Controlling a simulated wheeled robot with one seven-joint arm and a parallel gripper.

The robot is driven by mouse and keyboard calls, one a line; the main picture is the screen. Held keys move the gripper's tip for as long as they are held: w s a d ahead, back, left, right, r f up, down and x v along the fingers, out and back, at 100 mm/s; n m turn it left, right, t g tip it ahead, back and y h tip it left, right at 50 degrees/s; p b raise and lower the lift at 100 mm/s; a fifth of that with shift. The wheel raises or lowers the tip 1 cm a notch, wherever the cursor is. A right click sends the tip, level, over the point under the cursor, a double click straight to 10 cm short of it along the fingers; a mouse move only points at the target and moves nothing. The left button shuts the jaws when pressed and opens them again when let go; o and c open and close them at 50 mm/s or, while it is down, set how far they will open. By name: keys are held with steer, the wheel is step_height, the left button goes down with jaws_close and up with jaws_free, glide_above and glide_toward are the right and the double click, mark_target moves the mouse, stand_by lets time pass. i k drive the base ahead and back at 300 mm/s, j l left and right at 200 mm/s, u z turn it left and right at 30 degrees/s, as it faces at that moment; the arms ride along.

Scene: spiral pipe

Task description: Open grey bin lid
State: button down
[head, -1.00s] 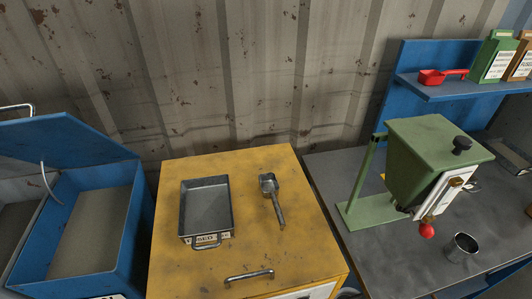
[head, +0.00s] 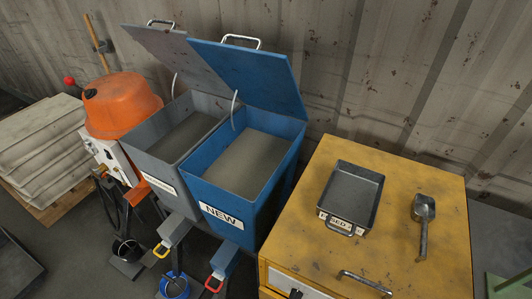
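The grey bin (head: 153,143) stands left of the blue bin in the head view, holding grey granular material. Its grey lid (head: 172,58) is raised and tilted back, with a metal handle (head: 160,22) at its top edge. The blue bin (head: 225,200), labelled NEW, stands against it on the right. Its blue lid (head: 255,75) is also raised and partly overlaps the grey lid. My gripper is not in view.
A yellow cabinet (head: 400,180) right of the bins carries a metal tray (head: 350,197) and a scoop (head: 424,215). An orange mixer drum (head: 122,103) and stacked bags (head: 45,140) stand left. Chutes with yellow (head: 161,250) and red (head: 214,284) handles jut from the bin fronts.

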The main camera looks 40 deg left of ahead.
mark_target(171, 47)
steer(key=u, duration=1.15)
